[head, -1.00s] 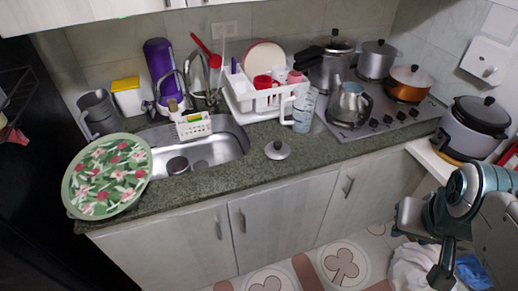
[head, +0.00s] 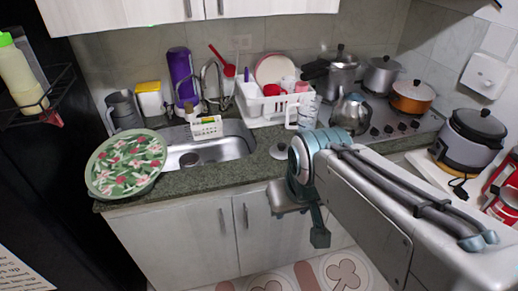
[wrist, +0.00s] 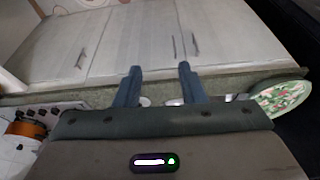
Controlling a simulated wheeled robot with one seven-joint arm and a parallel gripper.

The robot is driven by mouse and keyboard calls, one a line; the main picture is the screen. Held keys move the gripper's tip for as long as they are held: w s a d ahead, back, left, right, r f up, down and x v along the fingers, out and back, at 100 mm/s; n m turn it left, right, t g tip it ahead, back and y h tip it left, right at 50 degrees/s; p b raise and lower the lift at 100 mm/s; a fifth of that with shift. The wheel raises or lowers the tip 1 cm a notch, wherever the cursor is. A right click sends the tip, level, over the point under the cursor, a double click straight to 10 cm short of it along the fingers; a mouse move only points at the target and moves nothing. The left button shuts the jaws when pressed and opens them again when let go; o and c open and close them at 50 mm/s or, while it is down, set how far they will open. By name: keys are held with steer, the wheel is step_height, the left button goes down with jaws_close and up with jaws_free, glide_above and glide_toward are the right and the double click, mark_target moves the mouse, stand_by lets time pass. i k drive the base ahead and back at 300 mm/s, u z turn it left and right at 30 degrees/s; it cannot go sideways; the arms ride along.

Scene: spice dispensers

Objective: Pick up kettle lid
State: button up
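My gripper (head: 316,226) hangs in front of the cabinet doors, near the counter's front edge and apart from the lid. In the wrist view my gripper (wrist: 157,70) has its two blue fingers spread with nothing held. A small pale shape between them may be the lid; I cannot tell. The kettle (head: 351,113) stands on the stove, partly hidden by my arm.
A dish rack (head: 262,104) and a clear jug (head: 307,108) stand behind the lid. The sink (head: 205,152) and a floral tray (head: 126,162) are to the left. Pots and a rice cooker (head: 470,140) are to the right. Counter around the lid is clear.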

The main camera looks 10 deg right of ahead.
mark_target(280, 151)
steer(key=i, duration=1)
